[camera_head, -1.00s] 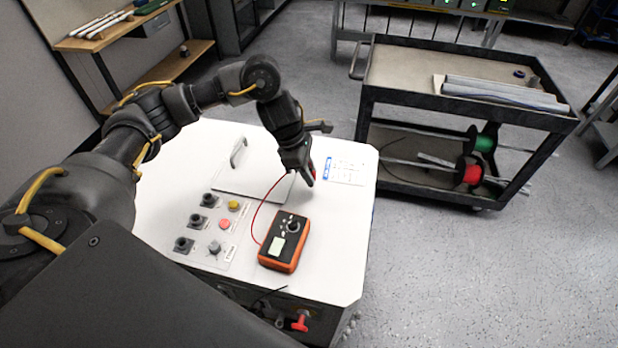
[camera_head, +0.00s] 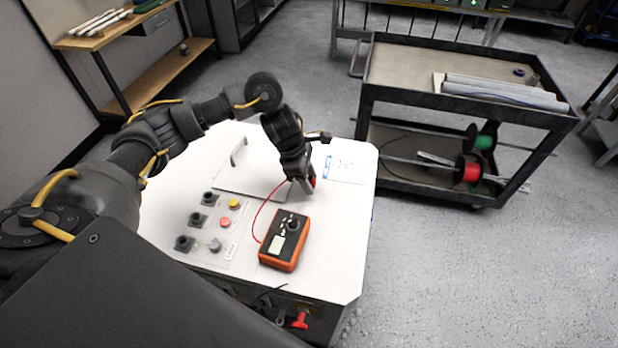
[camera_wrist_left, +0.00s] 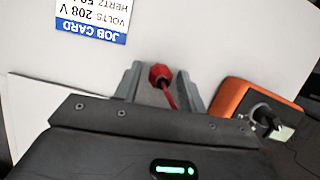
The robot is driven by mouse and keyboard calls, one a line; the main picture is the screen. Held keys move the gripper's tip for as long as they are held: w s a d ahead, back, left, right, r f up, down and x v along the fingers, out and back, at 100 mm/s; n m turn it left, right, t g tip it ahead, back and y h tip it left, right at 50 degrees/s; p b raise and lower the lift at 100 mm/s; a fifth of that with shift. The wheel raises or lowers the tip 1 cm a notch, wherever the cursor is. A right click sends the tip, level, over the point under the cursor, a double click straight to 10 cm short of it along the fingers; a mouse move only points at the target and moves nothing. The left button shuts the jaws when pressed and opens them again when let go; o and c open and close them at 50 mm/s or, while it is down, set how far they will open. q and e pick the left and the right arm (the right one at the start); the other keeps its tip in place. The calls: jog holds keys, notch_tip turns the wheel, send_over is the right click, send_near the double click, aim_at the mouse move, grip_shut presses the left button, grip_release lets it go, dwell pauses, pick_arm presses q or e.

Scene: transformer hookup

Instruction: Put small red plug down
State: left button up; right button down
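The small red plug (camera_wrist_left: 160,75) is between the two fingers of my left gripper (camera_wrist_left: 159,72) in the left wrist view, with narrow gaps on both sides. Its red lead runs back under the gripper. The gripper is open around the plug, low over the white cabinet top (camera_head: 335,235). In the head view only a bit of the red plug (camera_head: 313,181) shows beside the left gripper (camera_head: 307,186). Whether the plug touches the surface is hard to tell. The red lead leads to the orange multimeter (camera_head: 284,243). My right gripper is not in view.
A job card (camera_head: 345,168) lies just beyond the gripper; it also shows in the wrist view (camera_wrist_left: 92,20). A panel of knobs and buttons (camera_head: 210,225) is on the left of the top. A dark cart (camera_head: 455,112) stands behind right. The top's right side is clear.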

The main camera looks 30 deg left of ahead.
pick_arm(q)
jog(key=shift+o, duration=0.2)
jog(key=shift+r+p, duration=0.3)
jog(key=shift+r, duration=0.1)
jog(key=b+v, duration=0.1)
jog(key=v, duration=1)
jog(key=shift+a+r, duration=0.15)
jog(key=shift+r, duration=0.15)
